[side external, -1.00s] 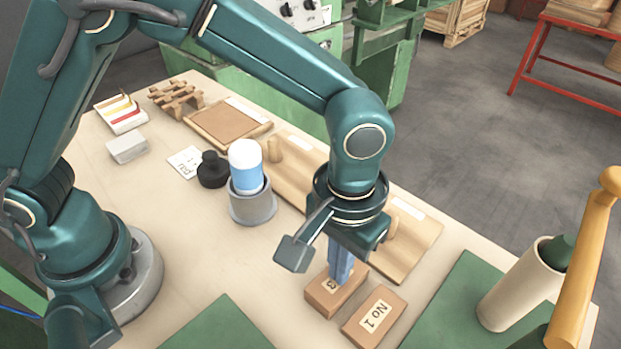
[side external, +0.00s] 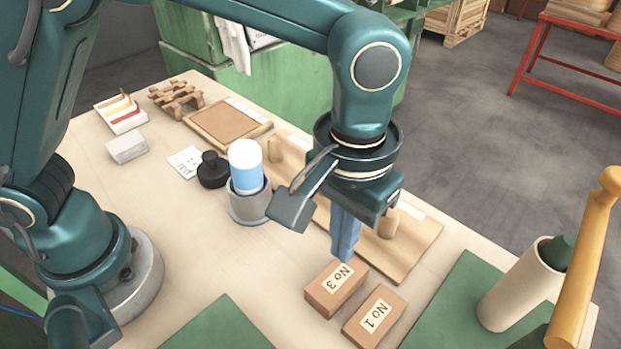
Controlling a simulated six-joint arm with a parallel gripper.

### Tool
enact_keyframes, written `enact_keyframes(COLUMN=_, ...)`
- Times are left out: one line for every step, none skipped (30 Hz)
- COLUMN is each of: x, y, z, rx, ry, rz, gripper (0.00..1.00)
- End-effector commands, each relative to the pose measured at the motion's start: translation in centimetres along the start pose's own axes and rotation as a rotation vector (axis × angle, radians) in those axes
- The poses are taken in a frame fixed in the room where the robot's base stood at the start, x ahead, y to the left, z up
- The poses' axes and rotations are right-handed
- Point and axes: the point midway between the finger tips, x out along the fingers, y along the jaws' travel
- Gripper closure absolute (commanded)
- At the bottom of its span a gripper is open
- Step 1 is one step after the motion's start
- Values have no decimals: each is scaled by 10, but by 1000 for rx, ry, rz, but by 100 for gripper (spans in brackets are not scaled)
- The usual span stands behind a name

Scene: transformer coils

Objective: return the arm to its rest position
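My gripper (side external: 344,255) points straight down on my arm, above the table and just behind the brown block marked No 3 (side external: 336,288). Its blue fingers look close together, with nothing visible between them; from this side I cannot tell whether a gap is left. The No 3 block lies flat on the table, apart from the fingertips. The block marked No 1 (side external: 374,316) lies beside it to the right.
A wooden board with pegs (side external: 412,240) lies behind my gripper. A grey cup (side external: 250,207) holding a blue and white cylinder stands left of it, beside a black knobbed piece (side external: 212,172).

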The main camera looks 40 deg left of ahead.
Motion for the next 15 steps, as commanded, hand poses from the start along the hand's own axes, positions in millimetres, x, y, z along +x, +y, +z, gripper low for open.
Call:
enact_keyframes(x=-2, y=0, z=0, rx=0, ry=0, rz=0, gripper=100)
enact_keyframes(x=-2, y=0, z=0, rx=0, ry=0, rz=0, gripper=100)
enact_keyframes(x=-3, y=0, z=0, rx=0, ry=-1, rz=-1, gripper=100)
enact_keyframes(x=-3, y=0, z=0, rx=0, ry=-1, rz=-1, gripper=100)
enact_keyframes(x=-3, y=0, z=0, rx=0, ry=-1, rz=-1, gripper=100)
enact_keyframes(x=-3, y=0, z=0, rx=0, ry=-1, rz=-1, gripper=100)
enact_keyframes(x=-3, y=0, z=0, rx=0, ry=-1, rz=-1, gripper=100)
enact_keyframes(x=-3, y=0, z=0, rx=0, ry=-1, rz=-1, gripper=100)
enact_keyframes(x=-3, y=0, z=0, rx=0, ry=-1, rz=-1, gripper=100)
enact_keyframes(x=-3, y=0, z=0, rx=-1, ry=-1, rz=-1, gripper=100)
enact_keyframes(x=-3, y=-1, z=-1, rx=-4, ry=-1, rz=0, gripper=100)
enact_keyframes(x=-5, y=-3, z=-4, rx=-14, ry=4, rz=3, gripper=100)
enact_keyframes(x=-9, y=-5, z=-7, rx=-25, ry=14, rz=11, gripper=100)
enact_keyframes(x=-14, y=-7, z=-11, rx=-37, ry=27, rz=22, gripper=100)
enact_keyframes(x=-23, y=-12, z=-16, rx=-59, ry=47, rz=36, gripper=100)
